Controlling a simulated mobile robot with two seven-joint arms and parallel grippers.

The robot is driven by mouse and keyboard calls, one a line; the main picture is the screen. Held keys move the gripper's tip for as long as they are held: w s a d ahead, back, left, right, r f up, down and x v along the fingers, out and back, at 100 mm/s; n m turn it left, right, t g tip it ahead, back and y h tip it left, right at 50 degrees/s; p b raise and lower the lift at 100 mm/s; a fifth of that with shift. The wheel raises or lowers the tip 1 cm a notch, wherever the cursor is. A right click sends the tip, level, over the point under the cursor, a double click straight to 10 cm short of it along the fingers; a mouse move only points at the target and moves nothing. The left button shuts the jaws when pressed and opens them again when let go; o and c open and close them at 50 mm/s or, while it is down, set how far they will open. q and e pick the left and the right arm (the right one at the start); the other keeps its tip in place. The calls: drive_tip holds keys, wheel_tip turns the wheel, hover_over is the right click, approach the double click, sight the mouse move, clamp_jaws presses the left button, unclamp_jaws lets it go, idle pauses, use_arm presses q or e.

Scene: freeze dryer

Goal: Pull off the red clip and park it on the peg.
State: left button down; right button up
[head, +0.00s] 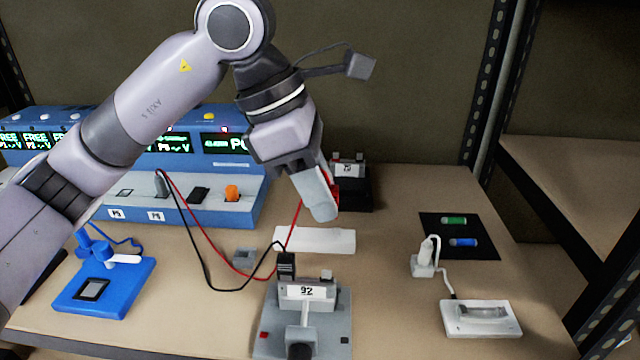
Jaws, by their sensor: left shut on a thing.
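My left gripper (325,200) reaches in from the upper left and points down over the back middle of the bench. It is shut on the red clip (334,186), which shows only as a red edge beside the fingers. A red lead (294,228) runs up to the gripper from the blue panel's side. A black clip (287,265) sits on the left terminal of the grey holder (335,330) labelled 92. The holder's right terminal (327,275) is bare. I cannot make out for certain which part is the peg. My right gripper is not in view.
A black unit (358,195) stands just behind the gripper. A white slab (330,241) and small grey block (245,257) lie in front. The blue panel (215,205) is at left, a blue device (120,290) front left. A black mat (480,250) and white fixture (480,320) are at right.

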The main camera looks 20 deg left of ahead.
use_arm(q)
wheel_tip(320, 180, down, 6)
drive_tip(key=b, duration=0.4)
drive_tip(key=shift+f+b, duration=0.25)
drive_tip(key=shift+b, duration=0.15)
drive_tip(key=shift+f, duration=0.3)
drive_tip(key=shift+f+b, duration=0.1)
drive_tip(key=shift+b, duration=0.25)
drive_tip(key=w+a+p, duration=0.1)
drive_tip(key=w+a, duration=0.4)
drive_tip(key=shift+w, duration=0.3)
drive_tip(key=shift+a, duration=0.1)
